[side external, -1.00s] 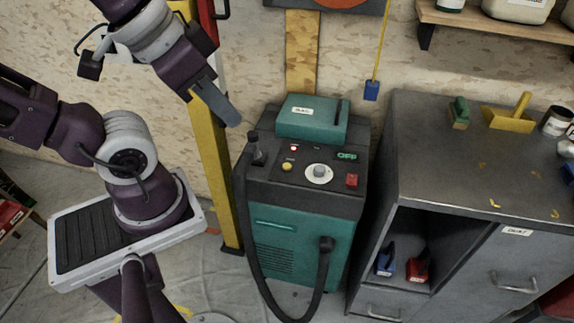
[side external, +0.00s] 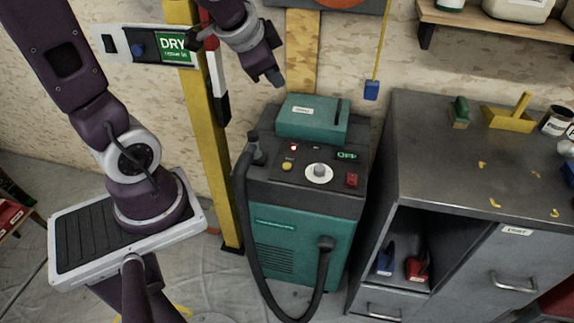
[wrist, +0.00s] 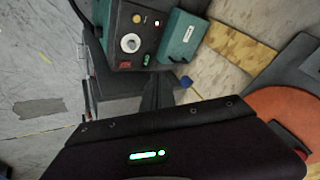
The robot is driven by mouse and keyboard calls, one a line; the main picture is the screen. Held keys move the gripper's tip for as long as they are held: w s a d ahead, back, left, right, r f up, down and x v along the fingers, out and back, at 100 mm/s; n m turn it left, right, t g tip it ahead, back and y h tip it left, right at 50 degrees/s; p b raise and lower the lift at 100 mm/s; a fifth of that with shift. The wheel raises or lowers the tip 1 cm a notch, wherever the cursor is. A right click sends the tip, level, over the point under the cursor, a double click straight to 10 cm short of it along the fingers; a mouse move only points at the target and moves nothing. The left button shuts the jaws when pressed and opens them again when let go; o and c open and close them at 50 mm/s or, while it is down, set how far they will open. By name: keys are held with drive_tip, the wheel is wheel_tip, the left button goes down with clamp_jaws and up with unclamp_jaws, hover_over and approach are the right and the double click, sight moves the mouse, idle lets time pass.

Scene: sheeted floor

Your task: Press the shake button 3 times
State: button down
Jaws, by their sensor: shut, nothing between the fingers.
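A dark grey and teal machine (side external: 300,236) stands against the wall in the side external view. Its sloped panel has a yellow button (side external: 287,166), a small red light or button (side external: 293,147), a white dial (side external: 319,172), a red switch (side external: 352,180) and a green display (side external: 347,156) reading OFF. I cannot read which control is the shake button. My gripper (side external: 275,80) is shut and empty, above and behind the machine's teal top box, apart from the panel. The wrist view shows the dial (wrist: 130,43), yellow button (wrist: 137,18) and red switch (wrist: 125,65), with my gripper (wrist: 158,82) below them.
A black hose (side external: 243,220) loops in front of the machine. A grey cabinet (side external: 440,140) stands at the right. A blue pull handle (side external: 371,90) hangs from a yellow cord.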

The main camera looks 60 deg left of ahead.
drive_tip(key=w+a+f+m, duration=0.4)
drive_tip(key=w+a+f, duration=0.25)
drive_tip(key=f, duration=0.25)
drive_tip(key=m+t+h, duration=0.3)
drive_tip(key=m+h, duration=0.1)
drive_tip(key=h, duration=0.1)
hover_over(284, 166)
wheel_tip(284, 166, down, 12)
drive_tip(key=shift+f, duration=0.1)
drive_tip(key=shift+f, duration=0.1)
drive_tip(key=shift+f, duration=4.3)
drive_tip(key=shift+f, duration=0.1)
drive_tip(key=shift+f, duration=0.3)
